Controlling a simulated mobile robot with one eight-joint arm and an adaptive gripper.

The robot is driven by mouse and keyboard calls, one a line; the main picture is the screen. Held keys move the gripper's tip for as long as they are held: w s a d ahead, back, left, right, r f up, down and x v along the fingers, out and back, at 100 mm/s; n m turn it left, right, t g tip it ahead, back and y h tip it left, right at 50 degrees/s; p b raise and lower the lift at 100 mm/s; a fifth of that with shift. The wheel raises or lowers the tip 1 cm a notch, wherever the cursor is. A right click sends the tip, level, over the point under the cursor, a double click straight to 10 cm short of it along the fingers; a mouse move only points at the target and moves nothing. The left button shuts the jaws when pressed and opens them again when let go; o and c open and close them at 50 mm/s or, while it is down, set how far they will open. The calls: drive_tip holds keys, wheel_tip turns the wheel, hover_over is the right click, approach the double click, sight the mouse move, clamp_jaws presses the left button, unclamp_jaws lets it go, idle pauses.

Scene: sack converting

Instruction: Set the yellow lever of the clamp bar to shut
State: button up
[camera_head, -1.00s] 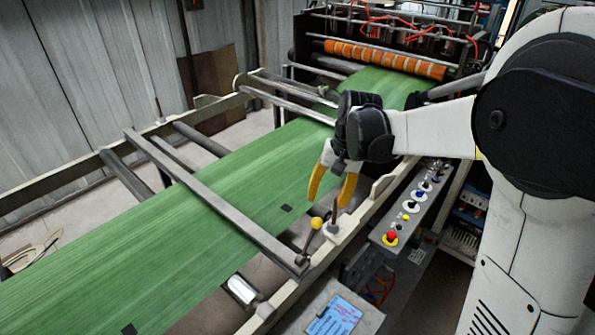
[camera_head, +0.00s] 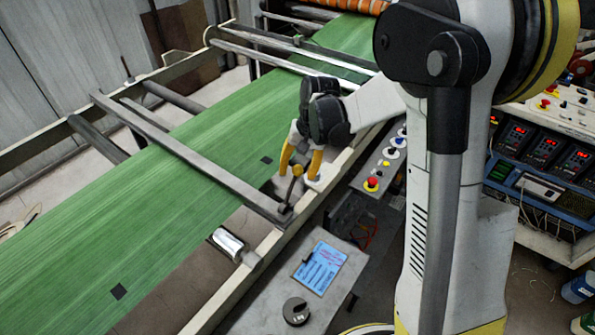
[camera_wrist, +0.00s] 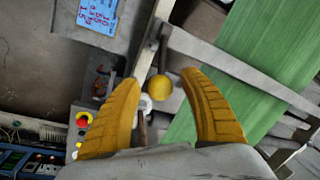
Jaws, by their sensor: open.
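The clamp bar (camera_head: 183,152) is a long grey bar lying across the green web (camera_head: 160,203); it also shows in the wrist view (camera_wrist: 240,68). At its near right end stands a short dark lever with a yellow ball knob (camera_head: 297,170). In the wrist view the yellow knob (camera_wrist: 159,86) lies between and just beyond my two yellow fingers. My gripper (camera_head: 300,172) is open and empty, pointing down beside the lever. In the wrist view my gripper (camera_wrist: 165,95) shows a wide gap, with no finger visibly touching the knob.
A control strip with a red button (camera_head: 372,184) runs right of the machine's side rail. A blue-labelled panel (camera_head: 321,268) with a black knob (camera_head: 296,311) stands at the front. A cart with red displays (camera_head: 545,150) stands at right. A metal roller end (camera_head: 228,242) sits below the bar.

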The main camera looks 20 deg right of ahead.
clamp_jaws()
drive_tip(key=shift+a+r, duration=0.1)
drive_tip(key=shift+a, duration=0.05)
drive_tip(key=shift+s+a+r+t+h, duration=0.5)
drive_tip(key=shift+s+a+t+h, duration=0.2)
drive_tip(key=shift+a+h, duration=0.2)
drive_tip(key=s+a+f+n+t+h+b, duration=0.1)
drive_tip(key=s+a+t+h+b, duration=0.5)
drive_tip(key=b, duration=0.5)
drive_tip(key=a+h, duration=0.2)
drive_tip(key=a, duration=0.1)
drive_tip(key=shift+s+t+h+b, duration=0.25)
drive_tip(key=shift+t+h+b, duration=0.1)
drive_tip(key=shift+t+h, duration=0.05)
